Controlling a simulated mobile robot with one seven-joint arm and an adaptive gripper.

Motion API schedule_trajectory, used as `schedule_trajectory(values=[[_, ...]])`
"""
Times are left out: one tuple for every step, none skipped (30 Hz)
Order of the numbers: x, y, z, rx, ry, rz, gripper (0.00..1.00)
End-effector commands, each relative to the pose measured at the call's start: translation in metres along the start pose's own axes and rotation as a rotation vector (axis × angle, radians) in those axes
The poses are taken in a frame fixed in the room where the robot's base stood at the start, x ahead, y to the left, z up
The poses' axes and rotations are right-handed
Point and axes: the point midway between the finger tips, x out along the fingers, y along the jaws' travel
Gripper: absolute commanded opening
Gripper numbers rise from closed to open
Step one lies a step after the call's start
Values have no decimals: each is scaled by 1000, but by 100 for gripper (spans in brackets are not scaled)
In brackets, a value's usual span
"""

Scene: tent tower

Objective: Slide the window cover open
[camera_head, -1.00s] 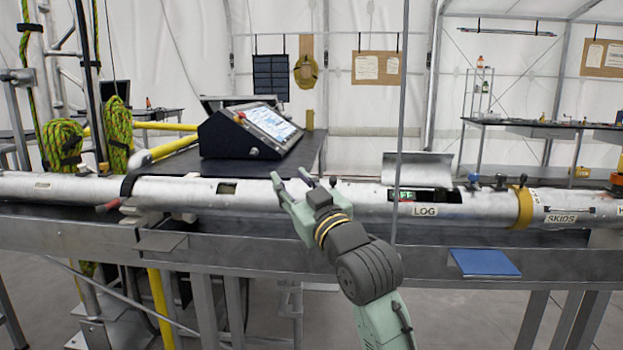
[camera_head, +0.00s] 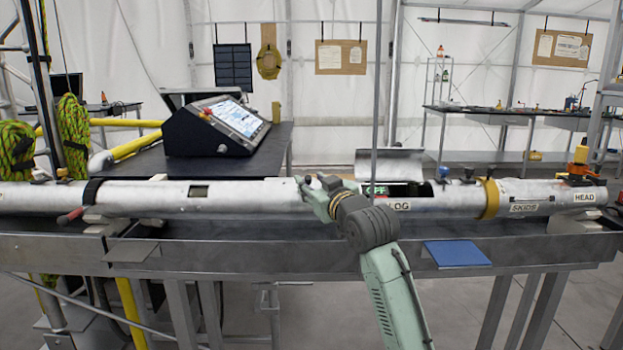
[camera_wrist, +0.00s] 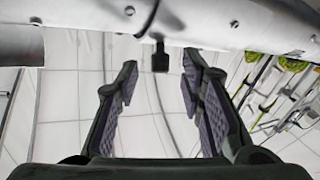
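A long silver tube (camera_head: 245,196) lies level along the bench. It has a small rectangular window (camera_head: 199,191) left of my gripper and a longer opening (camera_head: 410,189) right of it, with a green-lit label inside. A curved metal flap (camera_head: 390,162) stands raised behind that opening. I cannot tell for sure which part is the window cover. My gripper (camera_head: 315,188) is at the tube's front side, between window and opening. In the wrist view my gripper (camera_wrist: 158,90) is open and empty; a dark knob (camera_wrist: 160,57) on the tube shows between and beyond the fingers.
A console with a screen (camera_head: 215,125) stands on a dark table behind the tube. A blue pad (camera_head: 457,253) lies on the bench's front ledge. A thin vertical pole crosses the head view near my arm. A yellow ring (camera_head: 489,198) surrounds the tube at right.

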Motion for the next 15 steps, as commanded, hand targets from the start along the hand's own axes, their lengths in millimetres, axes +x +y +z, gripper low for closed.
schedule_trajectory(values=[[5, 0, -1, 0, -1, 0, 35], [7, 0, 0, 0, -1, 0, 35], [9, 0, 0, 0, 0, 1, 35], [10, 0, 0, 0, 0, 1, 35], [11, 0, 0, 0, 0, 1, 35], [11, 0, 0, 0, 0, 1, 35], [12, 0, 0, 0, 0, 1, 35], [12, 0, 0, 0, 0, 1, 35], [12, 0, 1, 0, 0, 1, 35], [12, 0, 1, 0, 0, 1, 35], [12, 0, 0, 0, 0, 1, 35], [12, 0, 0, 0, 0, 1, 35], [12, 0, 0, 0, 0, 1, 35], [12, 0, 0, 0, 0, 1, 33], [11, 0, 0, 0, 0, 1, 30]])
